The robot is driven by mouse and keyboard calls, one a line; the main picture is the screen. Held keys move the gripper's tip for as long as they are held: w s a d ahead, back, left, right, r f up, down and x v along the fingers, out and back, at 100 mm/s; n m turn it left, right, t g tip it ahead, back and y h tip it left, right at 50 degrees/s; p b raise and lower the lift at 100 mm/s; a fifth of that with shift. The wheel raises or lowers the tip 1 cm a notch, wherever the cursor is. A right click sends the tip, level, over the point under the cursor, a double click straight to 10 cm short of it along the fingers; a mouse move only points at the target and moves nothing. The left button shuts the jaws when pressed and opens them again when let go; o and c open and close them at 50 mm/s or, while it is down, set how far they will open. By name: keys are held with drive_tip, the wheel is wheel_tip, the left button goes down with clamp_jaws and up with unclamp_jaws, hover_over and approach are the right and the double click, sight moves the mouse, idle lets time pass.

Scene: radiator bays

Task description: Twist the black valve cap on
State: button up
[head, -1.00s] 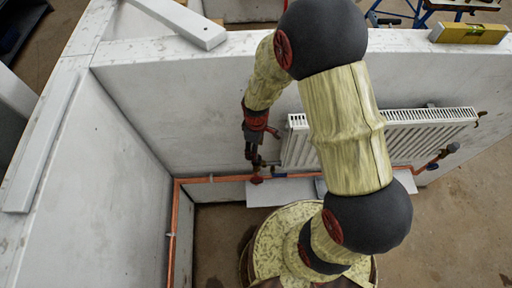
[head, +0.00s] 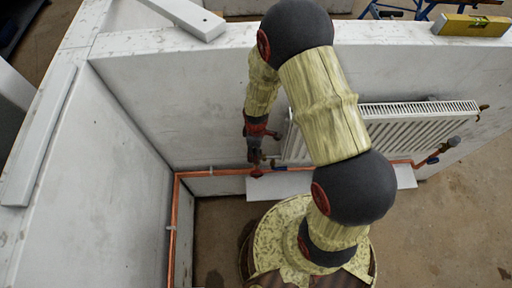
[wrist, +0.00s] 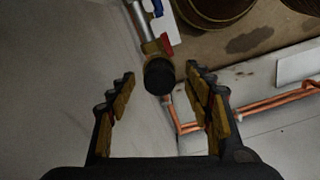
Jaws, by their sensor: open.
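The black valve cap (wrist: 158,75) shows in the wrist view as a dark round end on a valve with a brass body (wrist: 150,47). The cap lies between the two fingers of my gripper (wrist: 161,82). The fingers are spread, with a visible gap on each side of the cap. In the head view my gripper (head: 254,153) points down by the left end of the white radiator (head: 425,122). There the cap is too small and covered to make out. Whether the cap is threaded on I cannot tell.
Copper pipes (head: 175,215) run along the wall foot and show in the wrist view (wrist: 262,103). A blue-handled valve with a dark end (head: 453,142) is at the radiator's right. A yellow level (head: 473,25) lies on the wall top. A white board (head: 405,177) lies below the radiator.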

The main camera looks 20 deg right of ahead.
drive_tip(key=shift+c, duration=1.2)
drive_tip(key=c, duration=1)
drive_tip(key=shift+o, duration=0.2)
drive_tip(key=shift+f, duration=0.2)
drive_tip(key=shift+s, duration=0.1)
drive_tip(key=m, duration=0.6)
drive_tip(key=shift+d, duration=0.1)
drive_tip(key=m, duration=0.6)
drive_tip(key=o, duration=1.1)
